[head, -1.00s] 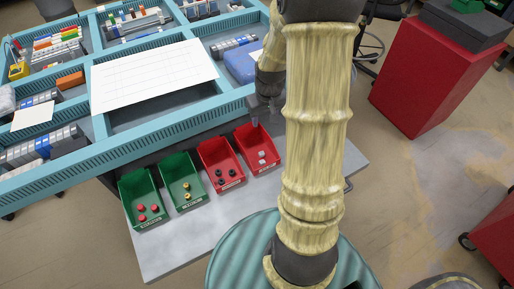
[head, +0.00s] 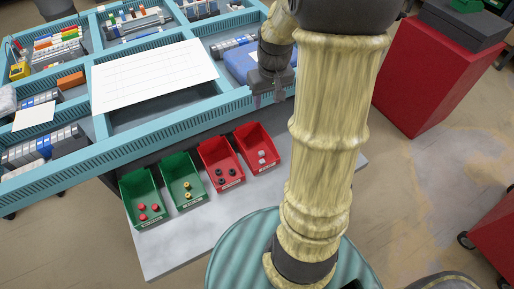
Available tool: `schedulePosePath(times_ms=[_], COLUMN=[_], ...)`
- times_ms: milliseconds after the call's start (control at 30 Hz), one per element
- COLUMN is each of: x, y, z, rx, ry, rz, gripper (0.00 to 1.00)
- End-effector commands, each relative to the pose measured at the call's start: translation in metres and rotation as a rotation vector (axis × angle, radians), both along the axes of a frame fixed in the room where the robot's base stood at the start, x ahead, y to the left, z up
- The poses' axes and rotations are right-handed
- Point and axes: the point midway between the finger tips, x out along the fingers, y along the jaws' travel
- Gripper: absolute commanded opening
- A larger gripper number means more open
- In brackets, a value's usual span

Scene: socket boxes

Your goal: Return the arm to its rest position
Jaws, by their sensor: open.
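My gripper (head: 268,99) hangs in the upper middle of the head view, above the near right edge of the blue frame and behind the bins. Its fingers point down and are apart, with nothing seen between them. My arm stands large at the right of centre and hides part of the table behind it.
Two green bins (head: 134,181) (head: 167,163) and two red bins (head: 206,146) (head: 244,133) with small parts stand on a grey table (head: 225,215). A blue compartment frame (head: 120,142) lies behind them. A red cabinet (head: 412,90) stands at the right.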

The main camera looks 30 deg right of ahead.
Motion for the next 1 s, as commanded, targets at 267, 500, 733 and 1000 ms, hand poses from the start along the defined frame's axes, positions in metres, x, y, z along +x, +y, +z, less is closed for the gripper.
schedulePosePath(times_ms=[267, 500, 733, 1000], x=[0.0, -0.002, -0.026, -0.081], y=[0.0, 0.005, 0.058, 0.123], z=[0.0, 0.003, 0.029, 0.055], rx=[0.0, -0.002, -0.015, -0.01], ry=[0.0, -0.001, -0.022, -0.069], rz=[0.0, 0.004, 0.036, 0.071], gripper=[0.44, 0.44, 0.44, 0.44])
